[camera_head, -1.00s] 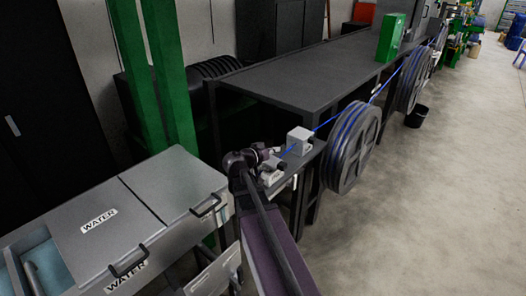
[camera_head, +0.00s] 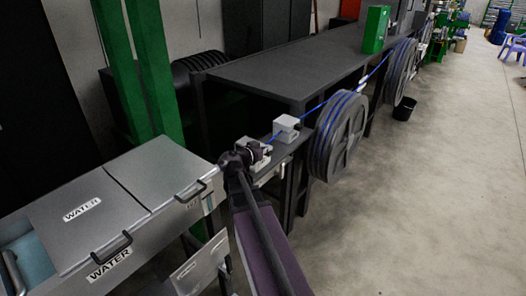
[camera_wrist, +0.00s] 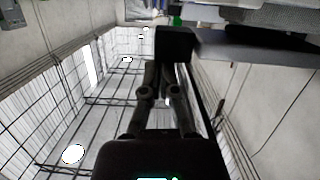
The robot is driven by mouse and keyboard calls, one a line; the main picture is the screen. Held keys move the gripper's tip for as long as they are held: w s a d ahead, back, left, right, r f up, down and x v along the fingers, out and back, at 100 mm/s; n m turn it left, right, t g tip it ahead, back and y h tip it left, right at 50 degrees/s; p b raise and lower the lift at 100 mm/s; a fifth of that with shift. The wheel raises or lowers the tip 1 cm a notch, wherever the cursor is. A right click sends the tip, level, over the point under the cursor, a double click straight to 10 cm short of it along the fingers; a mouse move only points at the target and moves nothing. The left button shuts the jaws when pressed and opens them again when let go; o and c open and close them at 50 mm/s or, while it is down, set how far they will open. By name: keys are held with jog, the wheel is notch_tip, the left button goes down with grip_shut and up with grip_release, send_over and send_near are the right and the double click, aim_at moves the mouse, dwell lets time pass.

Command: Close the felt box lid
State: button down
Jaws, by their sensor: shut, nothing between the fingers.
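Two small light-grey boxes stand along the blue cable (camera_head: 275,136) beside the end of the dark bench in the head view. One grey box (camera_head: 287,122) has the cable running to it. The nearer grey box (camera_head: 262,149) is partly hidden by my arm's dark end. I cannot tell which is the felt box, or how its lid stands. My gripper (camera_wrist: 163,75) is shut and empty in the wrist view, pointing toward the ceiling side of the picture. A dark block (camera_wrist: 175,42) shows at its tips; I cannot tell what it is.
The dark bench (camera_head: 285,75) lies behind, with large cable reels (camera_head: 340,137) at its front edge. A grey water trough (camera_head: 125,190) with handled lids is at left. A green post (camera_head: 155,70) stands behind it. Open concrete floor (camera_head: 440,200) lies at right.

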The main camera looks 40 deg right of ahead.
jog(key=shift+w+a, duration=0.1)
jog(key=shift+r, duration=0.15)
jog(key=s+a+r+p, duration=0.2)
jog(key=a+r+p, duration=0.4)
jog(key=a, duration=0.3)
jog(key=shift+s+a, duration=0.2)
jog(key=shift+s, duration=0.1)
dwell(0.6)
dwell(0.6)
jog(key=s+a+f+n+g+y, duration=0.1)
jog(key=a+f+n+y, duration=0.3)
jog(key=a, duration=0.4)
jog(key=s+a+f+n+g+y, duration=0.1)
jog(key=s+a+f+n+y, duration=0.2)
jog(key=a, duration=0.6)
jog(key=s+a+f+n+g+y, duration=0.1)
jog(key=s+a+f+n+y, duration=0.1)
jog(key=a+f+n+y, duration=0.5)
jog(key=shift+a+y, duration=0.4)
jog(key=shift+a, duration=0.35)
